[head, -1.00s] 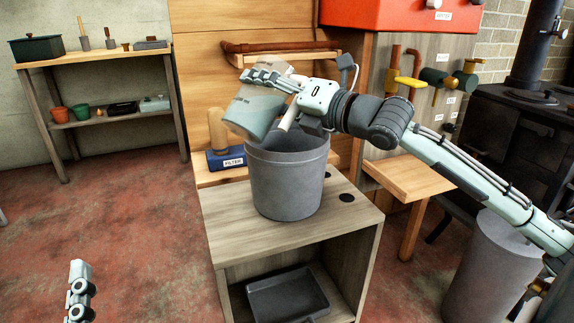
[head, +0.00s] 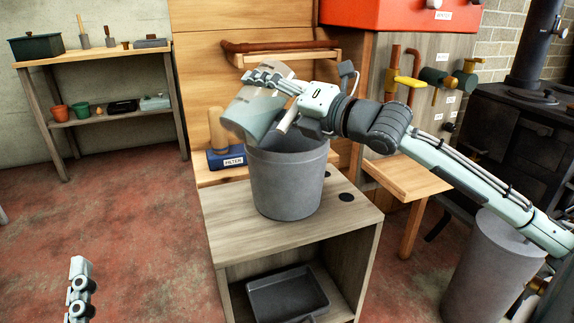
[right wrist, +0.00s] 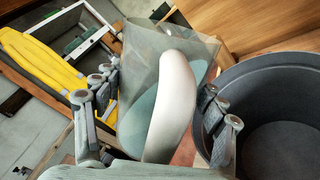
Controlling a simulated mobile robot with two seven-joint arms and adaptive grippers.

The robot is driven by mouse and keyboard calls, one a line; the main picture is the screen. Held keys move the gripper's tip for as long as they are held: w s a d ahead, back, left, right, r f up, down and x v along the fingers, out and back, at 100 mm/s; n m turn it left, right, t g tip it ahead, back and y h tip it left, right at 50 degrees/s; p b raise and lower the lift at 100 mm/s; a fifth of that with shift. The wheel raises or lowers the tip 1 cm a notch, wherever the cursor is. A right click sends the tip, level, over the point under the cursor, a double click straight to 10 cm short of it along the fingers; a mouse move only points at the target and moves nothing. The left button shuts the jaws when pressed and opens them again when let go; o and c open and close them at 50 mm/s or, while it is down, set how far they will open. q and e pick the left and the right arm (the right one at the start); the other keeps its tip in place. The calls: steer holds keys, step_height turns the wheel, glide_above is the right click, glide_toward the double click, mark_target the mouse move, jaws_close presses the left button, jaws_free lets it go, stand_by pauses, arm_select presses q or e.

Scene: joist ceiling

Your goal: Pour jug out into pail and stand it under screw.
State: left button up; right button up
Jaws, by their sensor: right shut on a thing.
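The jug (head: 250,106) is a translucent grey vessel with a cream handle. It is tilted, its mouth down to the left, over the left rim of the dark grey pail (head: 289,185). My right gripper (head: 276,98) is shut on the jug's handle; the right wrist view shows the handle (right wrist: 172,105) between the fingers (right wrist: 160,105), with the pail (right wrist: 228,75) beside them. No stream of liquid is visible, and the pail's contents cannot be made out. Part of my left gripper (head: 80,290) shows at the lower left; its jaws are unclear. I cannot identify a screw.
The pail stands on a wooden cabinet (head: 235,225) with a dark tray (head: 288,295) inside. A blue block labelled FILTER (head: 228,160) is behind. A wooden ledge (head: 408,180) and valves (head: 440,78) are at right. A shelf (head: 95,58) stands far left.

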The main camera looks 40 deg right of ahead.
steer(key=shift+f+m, duration=0.1)
steer(key=shift+m, duration=0.2)
steer(key=shift+f+p, duration=0.15)
steer(key=shift+p, duration=0.25)
steer(key=shift+m, duration=0.3)
steer(key=shift+f, duration=0.15)
steer(key=shift+f+m+p, duration=0.15)
steer(key=shift+m+p, duration=0.3)
steer(key=shift+m, duration=0.05)
stand_by(0.5)
steer(key=shift+d+f+m, duration=0.1)
steer(key=shift+f+m, duration=0.05)
steer(key=shift+m, duration=0.15)
